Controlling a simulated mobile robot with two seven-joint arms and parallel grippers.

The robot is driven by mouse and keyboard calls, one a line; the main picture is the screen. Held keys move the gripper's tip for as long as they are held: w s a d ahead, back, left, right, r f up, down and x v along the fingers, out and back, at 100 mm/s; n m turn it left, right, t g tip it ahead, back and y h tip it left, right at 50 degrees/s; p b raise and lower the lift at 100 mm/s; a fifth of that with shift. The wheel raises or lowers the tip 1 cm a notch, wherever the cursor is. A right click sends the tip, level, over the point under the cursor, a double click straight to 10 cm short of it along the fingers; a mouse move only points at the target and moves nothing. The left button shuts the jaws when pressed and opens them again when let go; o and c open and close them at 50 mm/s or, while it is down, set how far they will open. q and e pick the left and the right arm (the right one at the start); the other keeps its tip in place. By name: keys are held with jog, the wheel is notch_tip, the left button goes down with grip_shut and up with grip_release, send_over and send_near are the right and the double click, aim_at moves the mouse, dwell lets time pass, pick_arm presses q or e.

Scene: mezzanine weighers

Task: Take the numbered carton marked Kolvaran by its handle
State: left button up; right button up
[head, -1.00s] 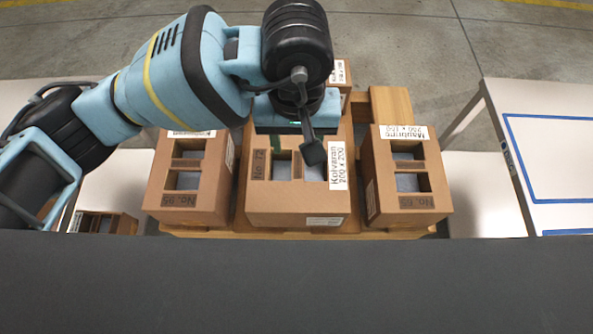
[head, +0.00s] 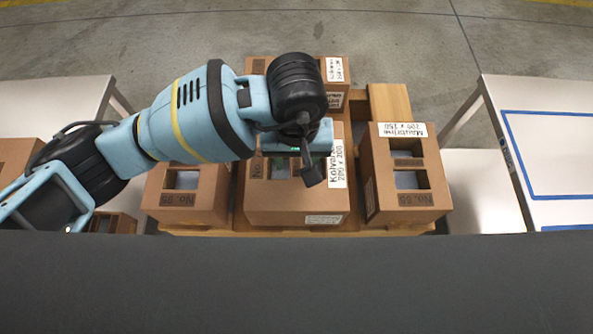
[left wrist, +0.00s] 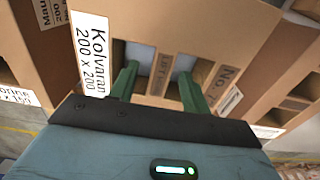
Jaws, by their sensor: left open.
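The Kolvaran carton (head: 285,208) is a brown box in the middle of the pallet, with a white Kolvaran label and two openings in its top. It also shows in the left wrist view (left wrist: 190,35). Its handle (left wrist: 160,72) is the bar between the two openings. My left gripper (left wrist: 157,72) is open, its green fingers on either side of the handle; whether they touch it or how deep they reach, I cannot tell. In the head view the left gripper (head: 282,163) is over the carton, mostly hidden by its own arm. My right gripper is not in view.
Carton No. 95 (head: 178,208) stands left of the Kolvaran carton, and carton No. 65 (head: 400,205) right. More cartons (head: 302,68) stand behind. All are on a wooden pallet (head: 392,100). A white table (head: 545,160) with blue outlines is at the right.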

pick_arm(q)
jog(key=shift+c, duration=0.5)
grip_shut()
jog(key=shift+r, duration=0.15)
